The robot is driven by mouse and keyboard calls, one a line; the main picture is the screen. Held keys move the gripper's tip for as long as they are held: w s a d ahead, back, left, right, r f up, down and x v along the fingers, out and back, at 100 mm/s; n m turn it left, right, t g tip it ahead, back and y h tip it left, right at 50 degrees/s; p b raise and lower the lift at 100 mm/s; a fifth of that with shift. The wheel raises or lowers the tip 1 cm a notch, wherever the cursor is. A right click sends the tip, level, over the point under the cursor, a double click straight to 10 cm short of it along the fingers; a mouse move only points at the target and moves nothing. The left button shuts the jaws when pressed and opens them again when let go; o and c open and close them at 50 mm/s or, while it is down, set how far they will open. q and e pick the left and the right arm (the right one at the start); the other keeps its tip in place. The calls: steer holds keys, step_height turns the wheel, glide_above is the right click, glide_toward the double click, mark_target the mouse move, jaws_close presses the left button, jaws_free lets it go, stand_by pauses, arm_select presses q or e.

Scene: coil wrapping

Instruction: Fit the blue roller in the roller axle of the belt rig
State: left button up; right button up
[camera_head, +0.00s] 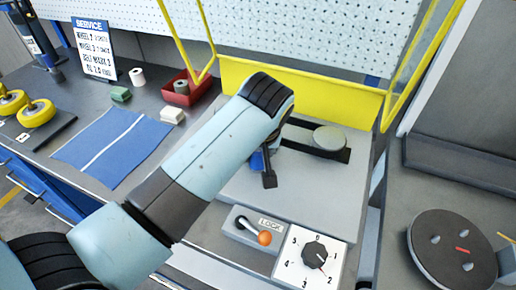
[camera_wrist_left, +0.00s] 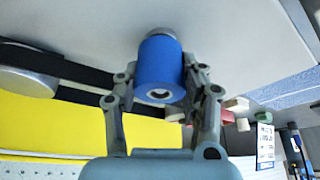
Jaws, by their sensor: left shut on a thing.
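The blue roller (camera_wrist_left: 160,68) is between the two fingers of my left gripper (camera_wrist_left: 162,112) in the left wrist view, its near end showing a dark hole. A short grey round piece (camera_wrist_left: 159,31) shows at its far end, against the rig's pale panel; I cannot tell whether the roller sits around it or only meets it. In the head view a bit of the roller (camera_head: 257,161) shows beside my left gripper (camera_head: 268,178), mostly hidden by my arm. The belt rig (camera_head: 235,190) carries a black belt (camera_head: 300,140) and a grey disc (camera_head: 330,138). My right gripper is out of view.
A yellow guard (camera_head: 300,88) stands behind the rig. A lock lever with an orange knob (camera_head: 264,238) and a numbered dial (camera_head: 315,255) are at its front. A blue cloth (camera_head: 115,147), a red bin (camera_head: 187,96) and yellow wheels (camera_head: 36,112) lie left; a dark disc (camera_head: 452,250) lies right.

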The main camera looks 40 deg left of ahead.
arm_select(q)
steer(key=shift+f, duration=0.5)
steer(key=o, duration=1.3)
steer(key=shift+r, duration=0.1)
step_height(320, 180, up, 10)
steer(key=shift+f, duration=0.1)
